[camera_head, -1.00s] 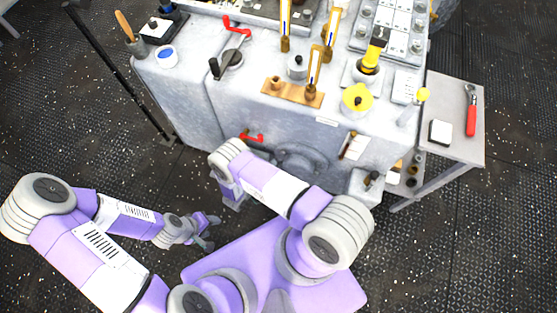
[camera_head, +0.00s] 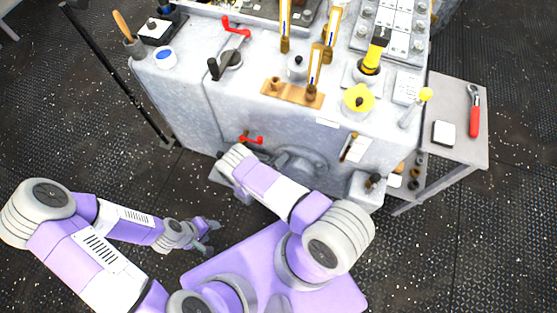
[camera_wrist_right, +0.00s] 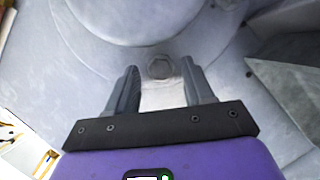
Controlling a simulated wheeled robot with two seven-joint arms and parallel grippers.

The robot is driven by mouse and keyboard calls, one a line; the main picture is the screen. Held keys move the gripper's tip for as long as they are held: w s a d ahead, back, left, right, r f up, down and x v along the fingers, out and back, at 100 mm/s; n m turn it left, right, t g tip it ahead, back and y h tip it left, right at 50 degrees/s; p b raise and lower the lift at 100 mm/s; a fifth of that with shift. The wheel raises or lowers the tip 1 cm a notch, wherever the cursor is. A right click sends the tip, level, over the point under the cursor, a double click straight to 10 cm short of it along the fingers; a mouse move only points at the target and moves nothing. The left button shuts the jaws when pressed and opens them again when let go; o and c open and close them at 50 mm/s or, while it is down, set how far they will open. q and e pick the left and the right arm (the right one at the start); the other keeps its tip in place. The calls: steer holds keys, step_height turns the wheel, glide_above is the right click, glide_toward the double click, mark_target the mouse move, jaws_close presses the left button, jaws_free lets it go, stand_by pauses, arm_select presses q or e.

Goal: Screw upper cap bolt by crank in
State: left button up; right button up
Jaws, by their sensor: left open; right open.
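My right gripper (camera_wrist_right: 162,88) is open in the right wrist view, with nothing between its two dark fingers. Past the fingertips is a hexagonal bolt head (camera_wrist_right: 160,67) on a grey round casting; I cannot tell whether it is the upper cap bolt. In the head view the right hand is low at the machine's front, its fingers not clearly seen. A red crank handle (camera_head: 250,140) sticks out of the front face just above it. A crank with a black grip (camera_head: 213,69) and a red-handled lever (camera_head: 235,28) are on top. My left gripper (camera_head: 208,233) is open and empty, over the floor.
The grey machine block (camera_head: 170,100) fills the middle, with a round cover (camera_head: 303,160) on its front. Its top holds a wooden rack (camera_head: 291,92), a yellow round part (camera_head: 357,99) and a blue-lidded jar (camera_head: 165,57). A side table (camera_head: 460,105) stands right.

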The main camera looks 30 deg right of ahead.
steer(key=shift+c, duration=0.3)
jaws_close()
steer(key=shift+s+d+r+m+t+y+p, duration=0.1)
steer(key=shift+m+t+y+p, duration=0.45)
steer(key=shift+m, duration=0.6)
steer(key=shift+s+r+m+t+y+p, duration=0.1)
steer(key=shift+m+t+y+p, duration=0.25)
steer(key=shift+m+y, duration=0.6)
steer(key=shift+f+m, duration=0.1)
steer(key=shift+m, duration=0.2)
steer(key=shift+o, duration=0.3)
jaws_free()
